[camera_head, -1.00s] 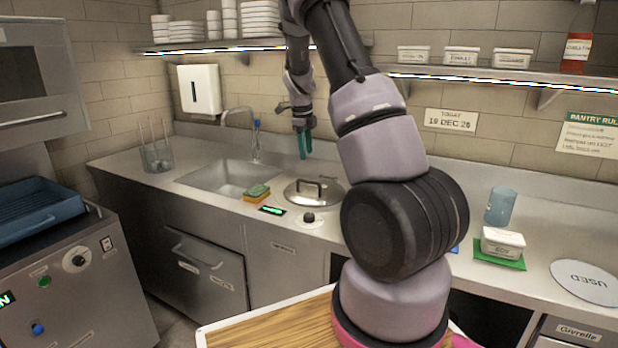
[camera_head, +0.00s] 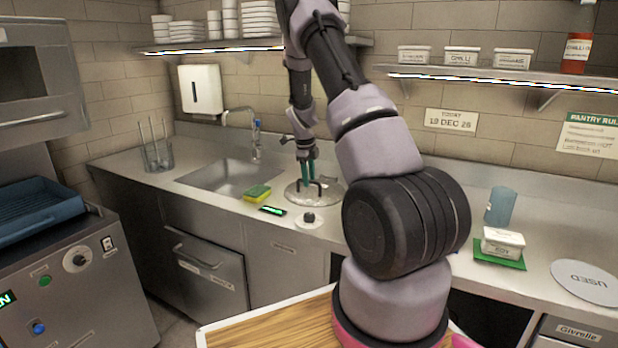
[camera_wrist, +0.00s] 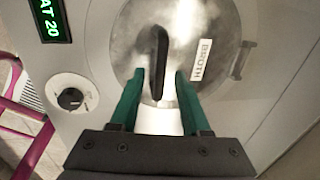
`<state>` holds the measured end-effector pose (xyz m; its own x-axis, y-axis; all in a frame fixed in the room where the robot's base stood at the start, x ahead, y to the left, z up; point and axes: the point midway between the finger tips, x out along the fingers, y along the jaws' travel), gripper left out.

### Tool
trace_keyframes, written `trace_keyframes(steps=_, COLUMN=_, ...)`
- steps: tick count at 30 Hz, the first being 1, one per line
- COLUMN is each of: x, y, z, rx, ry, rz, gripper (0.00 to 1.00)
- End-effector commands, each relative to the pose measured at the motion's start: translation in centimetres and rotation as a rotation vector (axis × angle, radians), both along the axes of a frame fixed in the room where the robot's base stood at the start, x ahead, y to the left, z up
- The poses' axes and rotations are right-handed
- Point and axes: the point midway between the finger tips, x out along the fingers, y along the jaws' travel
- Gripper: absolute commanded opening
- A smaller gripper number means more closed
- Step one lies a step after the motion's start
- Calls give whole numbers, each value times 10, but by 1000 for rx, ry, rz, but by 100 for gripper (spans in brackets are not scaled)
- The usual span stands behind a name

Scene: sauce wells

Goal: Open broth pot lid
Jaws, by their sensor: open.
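The broth pot lid (camera_head: 300,196) is a round metal disc set in the counter right of the sink, and it lies flat and closed. It also shows in the wrist view with a white BROTH label (camera_wrist: 201,60). Its dark bar handle (camera_wrist: 157,62) stands up from the lid. My gripper (camera_head: 307,182) is over the lid with its green fingers pointing down. In the wrist view my gripper (camera_wrist: 155,80) is open, and the handle lies between its two fingers in the picture. I cannot tell whether either finger touches the handle.
A knob (camera_head: 309,217) and a green-lit display (camera_head: 273,210) sit in front of the lid. A yellow-green sponge (camera_head: 257,192) lies to the left, beside the sink (camera_head: 215,180). A tub (camera_head: 502,241) and a blue cup (camera_head: 500,206) stand on the right counter.

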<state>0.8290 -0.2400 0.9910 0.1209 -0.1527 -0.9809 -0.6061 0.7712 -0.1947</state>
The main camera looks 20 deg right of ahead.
Motion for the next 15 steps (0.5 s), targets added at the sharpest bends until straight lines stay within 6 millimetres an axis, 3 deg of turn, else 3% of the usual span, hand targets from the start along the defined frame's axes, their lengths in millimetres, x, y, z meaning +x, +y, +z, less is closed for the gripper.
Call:
trace_keyframes(steps=2, x=0, y=0, z=0, rx=0, ry=0, rz=0, gripper=47)
trace_keyframes(steps=4, x=0, y=0, z=0, rx=0, ry=0, rz=0, gripper=28)
trace_keyframes(steps=6, x=0, y=0, z=0, rx=0, ry=0, rz=0, gripper=1)
trace_keyframes(steps=15, x=0, y=0, z=0, rx=0, ry=0, rz=0, gripper=0)
